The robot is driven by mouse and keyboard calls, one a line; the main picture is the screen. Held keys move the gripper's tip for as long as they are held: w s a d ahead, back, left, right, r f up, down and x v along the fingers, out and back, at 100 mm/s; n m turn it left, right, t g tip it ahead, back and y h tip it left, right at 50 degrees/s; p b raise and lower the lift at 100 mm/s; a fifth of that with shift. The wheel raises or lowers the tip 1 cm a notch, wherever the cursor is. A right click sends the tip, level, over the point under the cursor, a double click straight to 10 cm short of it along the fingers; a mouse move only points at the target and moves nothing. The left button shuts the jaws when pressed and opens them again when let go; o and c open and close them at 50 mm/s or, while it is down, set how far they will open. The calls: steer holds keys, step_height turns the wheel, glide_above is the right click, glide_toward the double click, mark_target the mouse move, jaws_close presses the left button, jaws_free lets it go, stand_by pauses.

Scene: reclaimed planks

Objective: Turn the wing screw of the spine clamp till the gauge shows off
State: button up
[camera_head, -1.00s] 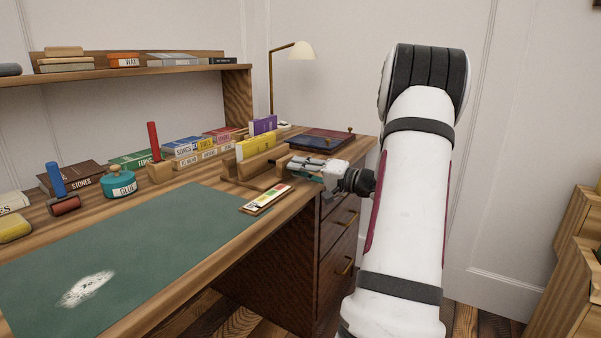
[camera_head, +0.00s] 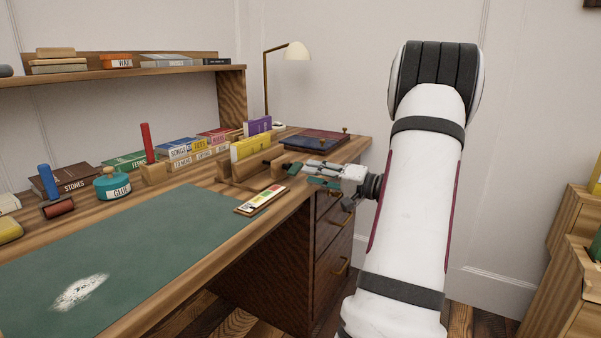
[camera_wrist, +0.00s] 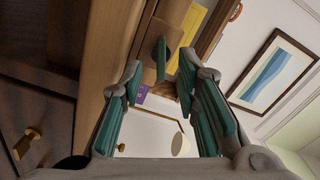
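The spine clamp (camera_head: 228,168) is a wooden block frame on the desk, with a yellow book (camera_head: 250,148) standing in it. Its wing screw (camera_head: 294,168) is a small dark green piece at the clamp's right end. The wing screw (camera_wrist: 161,50) also shows in the wrist view, ahead of and between my fingertips. The gauge (camera_head: 265,196) is a striped strip in front of the clamp; its reading is too small to tell. My gripper (camera_head: 314,173) is open and empty, just right of the wing screw and apart from it. Its teal finger pads (camera_wrist: 160,85) stand wide apart.
A green mat (camera_head: 130,255) covers the desk's front. A glue pot (camera_head: 113,187), rollers and a row of books stand behind it. Drawers (camera_head: 330,245) are below.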

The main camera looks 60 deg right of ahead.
steer(key=s, duration=0.5)
steer(key=shift+s+d, duration=0.2)
steer(key=shift+s, duration=0.2)
stand_by(1.1)
